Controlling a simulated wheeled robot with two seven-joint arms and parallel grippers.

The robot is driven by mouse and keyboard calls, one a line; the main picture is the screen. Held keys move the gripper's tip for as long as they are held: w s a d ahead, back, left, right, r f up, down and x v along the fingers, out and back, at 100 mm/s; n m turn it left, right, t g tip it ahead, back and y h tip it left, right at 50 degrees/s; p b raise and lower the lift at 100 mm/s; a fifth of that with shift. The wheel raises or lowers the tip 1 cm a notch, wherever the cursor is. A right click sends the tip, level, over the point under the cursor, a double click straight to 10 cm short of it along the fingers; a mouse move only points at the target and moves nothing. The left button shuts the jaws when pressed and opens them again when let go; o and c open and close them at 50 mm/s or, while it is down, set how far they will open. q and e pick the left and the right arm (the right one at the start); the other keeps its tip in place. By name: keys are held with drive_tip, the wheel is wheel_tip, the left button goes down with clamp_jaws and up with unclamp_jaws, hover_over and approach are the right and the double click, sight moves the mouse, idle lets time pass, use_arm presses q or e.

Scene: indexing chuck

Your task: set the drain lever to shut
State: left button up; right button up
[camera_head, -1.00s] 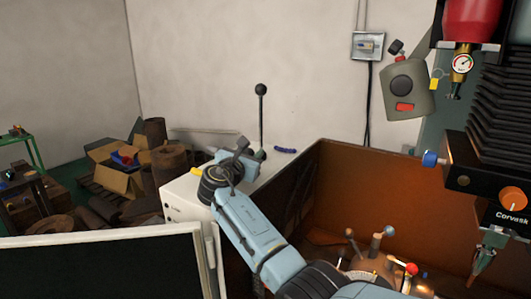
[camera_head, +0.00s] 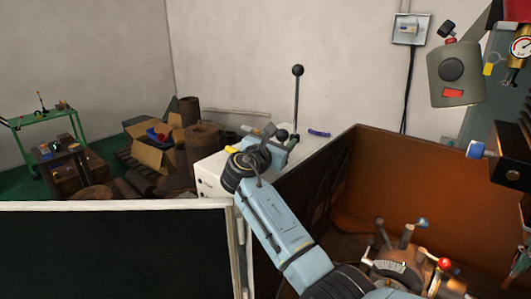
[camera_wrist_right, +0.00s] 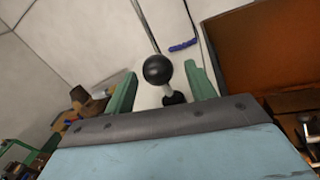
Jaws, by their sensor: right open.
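A short lever with a black ball knob (camera_wrist_right: 158,70) shows in the right wrist view, its pale stem leading down to a dark base. No label can be read, so I cannot confirm from the frames that it is the drain lever. My right gripper (camera_wrist_right: 161,84) is open, its green fingers to either side of the knob; I cannot tell whether either touches it. In the head view the knob (camera_head: 282,135) shows at the tip of my right gripper (camera_head: 268,138), above the white cabinet (camera_head: 212,182). My left gripper is out of view.
A tall rod lever with a black ball (camera_head: 298,71) stands just behind the gripper. A blue item (camera_head: 319,133) lies on the cabinet top. The brown-walled machine tray (camera_head: 400,180) with the chuck (camera_head: 398,266) is at right. A dark panel (camera_head: 110,250) fills the lower left.

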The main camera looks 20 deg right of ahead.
drive_tip(key=b+v, duration=0.1)
drive_tip(key=v, duration=0.8)
drive_tip(key=shift+s+a, duration=0.25)
drive_tip(key=shift+f, duration=0.1)
